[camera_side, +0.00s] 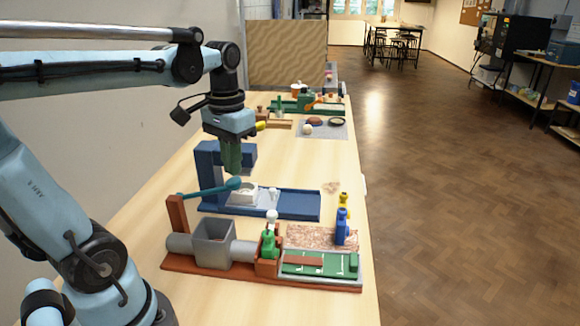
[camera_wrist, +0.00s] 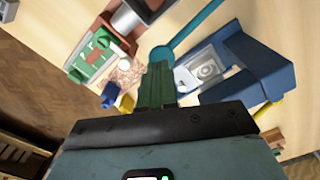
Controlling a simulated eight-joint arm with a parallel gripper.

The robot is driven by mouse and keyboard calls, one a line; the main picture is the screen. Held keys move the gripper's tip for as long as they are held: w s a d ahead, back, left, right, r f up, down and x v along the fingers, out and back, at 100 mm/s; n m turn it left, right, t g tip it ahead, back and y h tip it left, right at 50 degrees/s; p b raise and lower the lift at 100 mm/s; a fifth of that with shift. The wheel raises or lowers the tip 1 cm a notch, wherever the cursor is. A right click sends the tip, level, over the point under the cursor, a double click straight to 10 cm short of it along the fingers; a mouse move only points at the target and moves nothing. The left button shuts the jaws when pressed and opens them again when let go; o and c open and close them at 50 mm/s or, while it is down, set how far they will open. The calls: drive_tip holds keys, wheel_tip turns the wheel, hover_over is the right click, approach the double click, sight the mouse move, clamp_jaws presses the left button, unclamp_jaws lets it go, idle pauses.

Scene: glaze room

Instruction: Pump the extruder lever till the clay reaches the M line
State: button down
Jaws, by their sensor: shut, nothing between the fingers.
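The extruder has a red-brown base, a grey barrel with a square hopper (camera_side: 214,241) and a brown post at its left. Its teal lever (camera_side: 208,190) slopes gently up to the right from the post to a thick rounded end. In the wrist view the lever (camera_wrist: 192,33) ends close to my fingers. A brown strip of clay (camera_side: 303,261) lies on the green tray (camera_side: 330,268) at the outlet; the white marks are too small to read. My gripper (camera_side: 231,170) is shut and empty, its green fingers pointing down just above the lever's end. Contact cannot be told.
A blue stand with a white block (camera_side: 243,193) stands behind the lever. A green piece with a white knob (camera_side: 271,218) rises beside the tray. The table's right edge is near.

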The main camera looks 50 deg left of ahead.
idle(0.4)
drive_tip(key=shift+r, duration=2.5)
drive_tip(key=shift+f, duration=0.1)
drive_tip(key=d+f+m+t, duration=0.1)
drive_tip(key=d+f+t, duration=0.1)
drive_tip(key=d+f, duration=0.1)
drive_tip(key=w+d+f+m+t, duration=0.1)
drive_tip(key=d+f+t, duration=0.1)
drive_tip(key=d+f, duration=0.1)
drive_tip(key=d+f+m+t, duration=0.1)
drive_tip(key=d+f+t, duration=0.2)
drive_tip(key=d, duration=0.1)
drive_tip(key=shift+w+f, duration=0.3)
drive_tip(key=shift+w, duration=0.1)
